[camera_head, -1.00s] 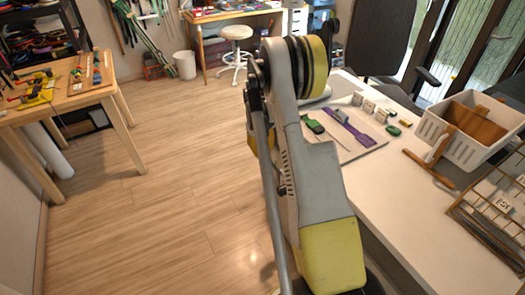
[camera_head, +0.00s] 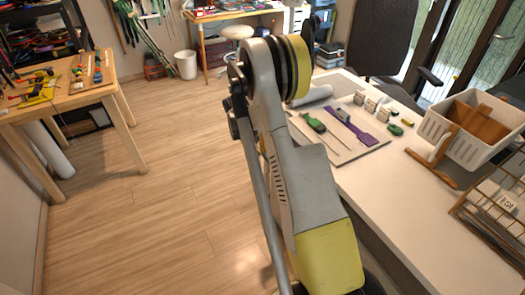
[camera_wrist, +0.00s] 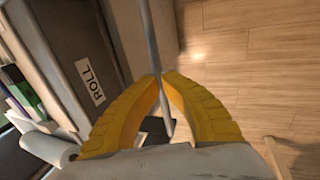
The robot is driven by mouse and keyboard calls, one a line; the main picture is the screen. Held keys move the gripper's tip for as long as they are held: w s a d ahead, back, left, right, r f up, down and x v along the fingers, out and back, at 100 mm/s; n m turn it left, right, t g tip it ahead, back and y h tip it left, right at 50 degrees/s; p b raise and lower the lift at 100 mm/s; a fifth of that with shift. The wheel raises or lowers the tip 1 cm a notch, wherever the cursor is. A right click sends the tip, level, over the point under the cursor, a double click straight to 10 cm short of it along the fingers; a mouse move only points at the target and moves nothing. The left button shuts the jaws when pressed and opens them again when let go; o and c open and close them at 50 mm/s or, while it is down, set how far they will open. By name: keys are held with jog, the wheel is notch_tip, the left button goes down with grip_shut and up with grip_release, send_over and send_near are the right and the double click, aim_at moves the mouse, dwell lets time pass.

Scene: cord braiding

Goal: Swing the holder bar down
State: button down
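In the wrist view a thin grey bar (camera_wrist: 149,35), which looks like the holder bar, runs from the top edge down between the yellow fingers. Its lower end shows inside the finger opening. My gripper (camera_wrist: 160,77) has its two fingertips together at the bar, one on each side, and looks shut on it. A dark panel with a white label reading ROLL (camera_wrist: 90,82) is just left of the bar. The bar's upper end is out of frame. In the head view my gripper and the bar cannot be made out; my arm fills the middle.
The white worktable (camera_head: 420,225) on the right carries a mat with a green-handled tool (camera_head: 313,124) and a purple tool (camera_head: 350,126), a white basket (camera_head: 467,148) and a wire rack (camera_head: 490,215). A wooden table (camera_head: 60,100) stands left. The floor (camera_head: 165,200) between is clear.

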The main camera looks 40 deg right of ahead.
jog(key=shift+w+a+f+g+h+b, duration=0.2)
jog(key=shift+a+f+g+h, duration=0.45)
jog(key=shift+h, duration=1.2)
jog(key=shift+w+a+f+g+h+b, duration=0.1)
jog(key=shift+a+f+g+h+b, duration=0.4)
jog(key=shift+h, duration=1.4)
jog(key=shift+w+a+f+g+h+p, duration=0.1)
jog(key=shift+a+f+g+h, duration=0.4)
jog(key=shift+f+h, duration=1)
jog(key=shift+a+r+h, duration=0.15)
jog(key=shift+r+h, duration=0.2)
jog(key=shift+h, duration=0.1)
jog(key=c, duration=1.5)
grip_release()
